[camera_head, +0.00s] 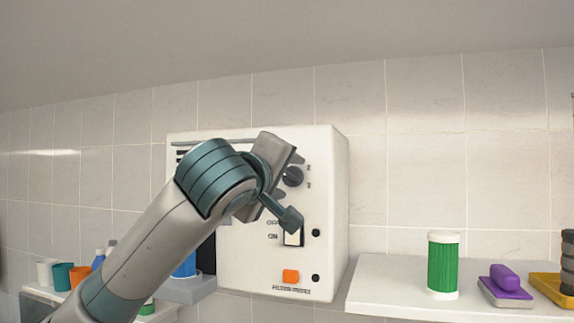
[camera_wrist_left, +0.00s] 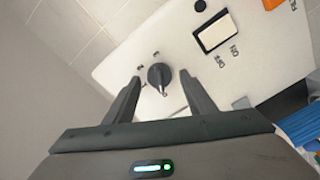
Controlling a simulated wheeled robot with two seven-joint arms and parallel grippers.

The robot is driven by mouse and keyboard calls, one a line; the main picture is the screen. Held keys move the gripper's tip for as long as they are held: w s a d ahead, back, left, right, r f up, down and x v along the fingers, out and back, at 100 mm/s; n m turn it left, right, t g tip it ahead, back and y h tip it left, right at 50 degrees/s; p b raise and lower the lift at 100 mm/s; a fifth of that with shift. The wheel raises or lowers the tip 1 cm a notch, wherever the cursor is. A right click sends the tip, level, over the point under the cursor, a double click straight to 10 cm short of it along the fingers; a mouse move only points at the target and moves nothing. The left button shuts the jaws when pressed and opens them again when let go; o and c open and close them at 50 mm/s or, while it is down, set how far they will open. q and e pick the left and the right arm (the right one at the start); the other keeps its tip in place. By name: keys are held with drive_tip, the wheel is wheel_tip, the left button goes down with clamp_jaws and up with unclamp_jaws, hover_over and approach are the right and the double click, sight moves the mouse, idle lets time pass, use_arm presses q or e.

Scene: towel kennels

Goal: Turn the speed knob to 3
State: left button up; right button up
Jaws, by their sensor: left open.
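The speed knob (camera_head: 292,176) is a small dark round knob high on the front of a white control box (camera_head: 328,180). Small marks sit beside it, too small to read surely. My left gripper (camera_head: 293,189) is open in front of the box, with one finger above the knob and one below it in the head view. In the left wrist view the knob (camera_wrist_left: 159,75) shows between the two spread fingertips (camera_wrist_left: 161,83), with a gap on each side. Its pale pointer line faces toward the gripper's palm. My right gripper is not in view.
A pale rocker switch (camera_head: 293,237) marked OFF and ON and an orange button (camera_head: 290,276) sit below the knob. A white shelf (camera_head: 385,290) on the right holds a green roll (camera_head: 443,264) and a purple-handled tool (camera_head: 505,278). Cups (camera_head: 62,276) stand at the left.

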use_arm(q)
drive_tip(key=shift+w+d, duration=0.15)
drive_tip(key=shift+w, duration=0.2)
drive_tip(key=c, duration=1)
drive_tip(key=shift+f, duration=0.1)
drive_tip(key=shift+c, duration=0.2)
